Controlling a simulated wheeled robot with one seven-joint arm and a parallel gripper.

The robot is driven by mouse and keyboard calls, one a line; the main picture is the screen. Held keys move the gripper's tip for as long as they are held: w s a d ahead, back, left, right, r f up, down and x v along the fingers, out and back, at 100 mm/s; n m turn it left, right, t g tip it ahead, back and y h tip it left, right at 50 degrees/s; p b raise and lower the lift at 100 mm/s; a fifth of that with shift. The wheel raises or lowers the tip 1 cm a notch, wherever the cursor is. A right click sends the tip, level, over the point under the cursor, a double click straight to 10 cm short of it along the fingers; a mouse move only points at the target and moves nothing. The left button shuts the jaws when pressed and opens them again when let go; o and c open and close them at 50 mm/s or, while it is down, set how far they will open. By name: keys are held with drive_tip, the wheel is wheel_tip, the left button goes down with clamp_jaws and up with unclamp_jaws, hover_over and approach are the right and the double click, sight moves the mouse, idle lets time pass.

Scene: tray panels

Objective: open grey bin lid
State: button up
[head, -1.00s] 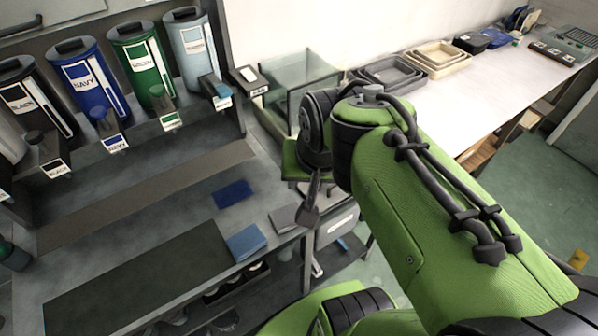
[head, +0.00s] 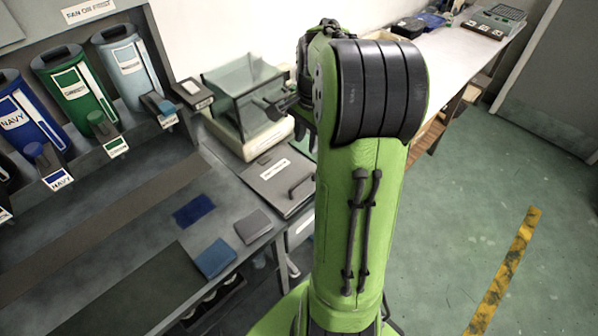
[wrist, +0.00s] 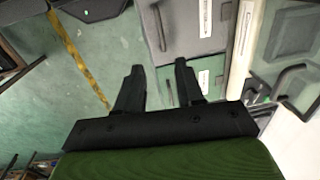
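The grey bin lid (head: 272,180) lies flat and shut in the counter, with a white label and a dark bar handle (head: 300,187) at its right side. In the wrist view the grey lid (wrist: 188,42) is beyond the fingers, with its handle (wrist: 160,27) at the left and its label towards the right. My gripper (wrist: 158,68) is open and empty, with its two dark fingers well apart. It is apart from the handle. In the head view my green arm hides most of the gripper and covers the area just right of the lid.
A glass-sided box on a pale base (head: 247,135) stands behind the lid. A grey cloth (head: 253,226) and blue cloths lie on the counter at its left. Coloured canisters line the back. Green floor (head: 480,200) with a yellow stripe is open at right.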

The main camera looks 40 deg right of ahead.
sight(301, 180)
drive_tip(key=f+b, duration=0.1)
drive_tip(key=f, duration=0.4)
drive_tip(key=w+f+b, duration=0.1)
drive_tip(key=f, duration=0.4)
drive_tip(key=f+b, duration=0.1)
drive_tip(key=f, duration=0.4)
drive_tip(key=shift+w+a+f, duration=0.1)
drive_tip(key=shift+w+a, duration=0.1)
drive_tip(key=shift+c, duration=0.4)
clamp_jaws()
